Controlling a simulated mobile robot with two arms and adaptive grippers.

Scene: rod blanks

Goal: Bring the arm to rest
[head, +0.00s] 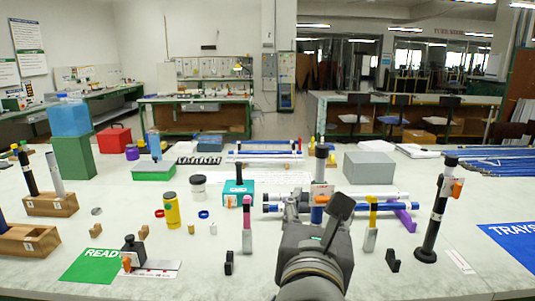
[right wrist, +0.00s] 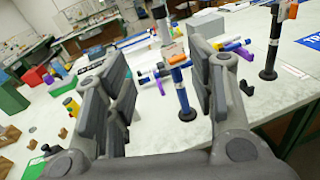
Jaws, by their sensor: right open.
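My right arm comes in from the bottom of the head view, and its gripper (head: 318,205) is open above the table. In the right wrist view the two grey fingers (right wrist: 155,85) are spread wide with nothing clamped between them. An upright rod with a blue lower part, a dark top and an orange clip (right wrist: 181,85) shows in the gap, apparently beyond the fingers. In the head view the gripper partly hides what stands behind it. My left gripper is in neither view.
A tall black rod (head: 439,210) stands upright at the right. Blue and white rods (head: 375,207) lie just behind the gripper. A yellow bottle (head: 171,212), a green READ mat (head: 90,266) and wooden blocks (head: 52,203) are at the left. A blue TRAYS mat (head: 508,240) lies far right.

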